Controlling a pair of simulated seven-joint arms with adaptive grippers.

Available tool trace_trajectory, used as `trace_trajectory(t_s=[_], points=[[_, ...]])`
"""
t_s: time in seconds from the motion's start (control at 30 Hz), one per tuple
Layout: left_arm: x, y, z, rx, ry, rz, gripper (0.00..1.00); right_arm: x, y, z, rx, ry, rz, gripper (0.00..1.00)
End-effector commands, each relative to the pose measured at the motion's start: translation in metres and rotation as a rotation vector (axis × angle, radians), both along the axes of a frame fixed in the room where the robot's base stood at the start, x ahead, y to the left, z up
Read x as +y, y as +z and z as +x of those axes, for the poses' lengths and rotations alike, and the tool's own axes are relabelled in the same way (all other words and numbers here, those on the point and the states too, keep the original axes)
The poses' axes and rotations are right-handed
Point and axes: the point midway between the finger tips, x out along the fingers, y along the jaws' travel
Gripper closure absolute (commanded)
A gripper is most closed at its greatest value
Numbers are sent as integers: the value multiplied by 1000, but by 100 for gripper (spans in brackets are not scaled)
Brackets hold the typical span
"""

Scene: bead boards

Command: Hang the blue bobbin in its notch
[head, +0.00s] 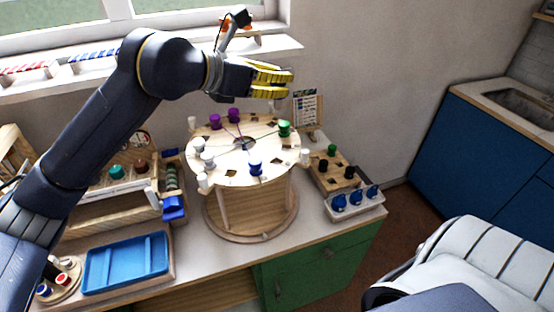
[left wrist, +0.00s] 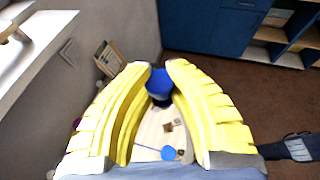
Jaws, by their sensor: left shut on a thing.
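My left gripper (head: 288,82) has yellow fingers and hangs above the back right of the round wooden stand (head: 226,180). In the left wrist view, its fingers (left wrist: 160,75) are closed on a dark blue bobbin (left wrist: 160,88) at the tips. The head view does not show that bobbin; the fingers seem to hide it. The stand's top carries purple, green, white and blue bobbins with threads running to a dark centre, and dark square openings. One blue bobbin (head: 255,167) sits at its front edge. Which notch belongs to the held bobbin I cannot tell. My right gripper is out of view.
A white tray (head: 352,215) with several blue bobbins and a wooden block (head: 345,178) with dark and green bobbins stand right of the stand. A card (head: 306,107) stands behind. A blue tray (head: 126,262) lies front left. The window sill is close behind my left arm.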

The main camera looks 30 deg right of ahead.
Motion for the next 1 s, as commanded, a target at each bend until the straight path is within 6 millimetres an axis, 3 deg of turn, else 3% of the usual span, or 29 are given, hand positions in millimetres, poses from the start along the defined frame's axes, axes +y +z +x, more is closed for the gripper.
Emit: trace_trajectory(t_s=[0.5, 0.7, 1.0], points=[[1, -112, -1, 5, -1, 1, 100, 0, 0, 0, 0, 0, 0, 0], [0, -135, -1, 1, -2, 1, 100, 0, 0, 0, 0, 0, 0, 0], [0, -147, -1, 1, -2, 0, 100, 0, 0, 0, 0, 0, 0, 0]])
